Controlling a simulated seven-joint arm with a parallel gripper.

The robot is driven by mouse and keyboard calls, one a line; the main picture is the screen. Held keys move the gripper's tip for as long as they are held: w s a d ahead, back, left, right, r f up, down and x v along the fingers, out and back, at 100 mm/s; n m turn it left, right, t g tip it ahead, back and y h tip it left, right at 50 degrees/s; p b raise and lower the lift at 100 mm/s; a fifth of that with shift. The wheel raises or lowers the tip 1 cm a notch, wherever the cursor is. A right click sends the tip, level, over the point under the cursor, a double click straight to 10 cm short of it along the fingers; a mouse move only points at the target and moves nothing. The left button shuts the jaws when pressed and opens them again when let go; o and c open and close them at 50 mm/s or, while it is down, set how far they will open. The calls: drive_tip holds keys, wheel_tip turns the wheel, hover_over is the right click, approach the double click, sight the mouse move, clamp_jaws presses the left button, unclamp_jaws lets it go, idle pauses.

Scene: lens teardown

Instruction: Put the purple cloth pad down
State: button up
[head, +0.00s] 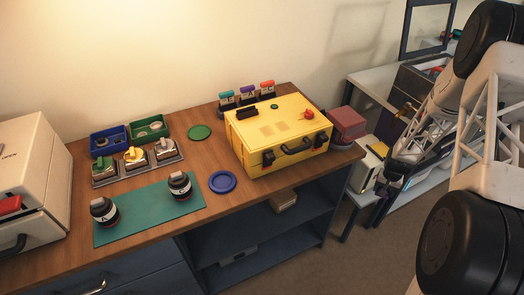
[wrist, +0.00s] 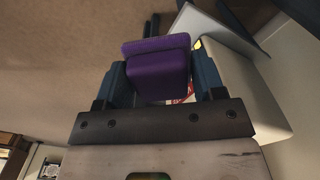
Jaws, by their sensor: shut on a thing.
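The purple cloth pad (wrist: 158,72) is between the two fingers of my gripper (wrist: 160,80) in the wrist view. My gripper is shut on it and holds it off any surface, with floor showing behind. In the head view my gripper (head: 384,188) is at the right, beyond the right end of the wooden bench (head: 215,160). The pad cannot be made out there.
A yellow case (head: 278,135) stands at the bench's right, with a red box (head: 346,125) beside it. A green mat (head: 148,212) bears two black lens parts. A blue round dish (head: 222,182) and a green disc (head: 199,132) lie nearby. A light side table (head: 385,82) stands behind my arm.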

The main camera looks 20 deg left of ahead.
wheel_tip(320, 180, up, 26)
drive_tip(key=w+a+m, duration=0.3)
drive_tip(key=m, duration=0.6)
drive_tip(key=s+a+r+n, duration=0.2)
drive_tip(key=s+a+r, duration=0.1)
drive_tip(key=a+r, duration=2.95)
drive_tip(key=s+a+f, duration=0.2)
drive_tip(key=s+a, duration=0.5)
drive_tip(key=a, duration=0.1)
drive_tip(key=s+a+f, duration=0.3)
drive_tip(key=s+a, duration=0.4)
drive_tip(key=a, duration=0.1)
drive_tip(key=s+a+f, duration=0.1)
drive_tip(key=s+f, duration=0.6)
drive_tip(key=s+a+f, duration=0.1)
drive_tip(key=s+f, duration=0.6)
drive_tip(key=f, duration=0.1)
drive_tip(key=s+a+f, duration=0.1)
drive_tip(key=s+f, duration=0.6)
drive_tip(key=f, duration=0.1)
drive_tip(key=shift+s, duration=0.3)
